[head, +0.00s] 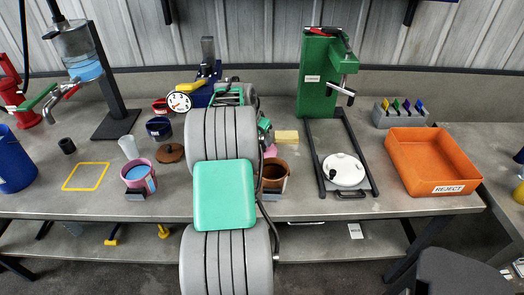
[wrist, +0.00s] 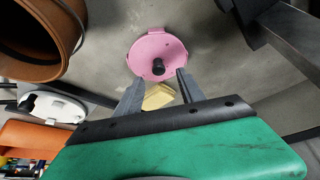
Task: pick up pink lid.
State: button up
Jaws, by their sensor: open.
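The pink lid (wrist: 145,48) is a round disc with a black knob (wrist: 158,67) in its middle. It lies on the grey bench, ahead of my fingertips in the wrist view. In the head view only a pink sliver of the lid (head: 270,151) shows beside my arm, which hides the rest. My gripper (wrist: 159,83) is open, with its two grey fingers spread to either side below the knob in the picture.
A brown pot (head: 273,177) stands near the lid and fills the wrist view's upper left.

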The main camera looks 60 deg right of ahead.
aim_at(263, 146)
jog(key=x, duration=0.3)
jog(key=shift+f, duration=0.45)
jog(key=shift+c, duration=0.6)
grip_shut()
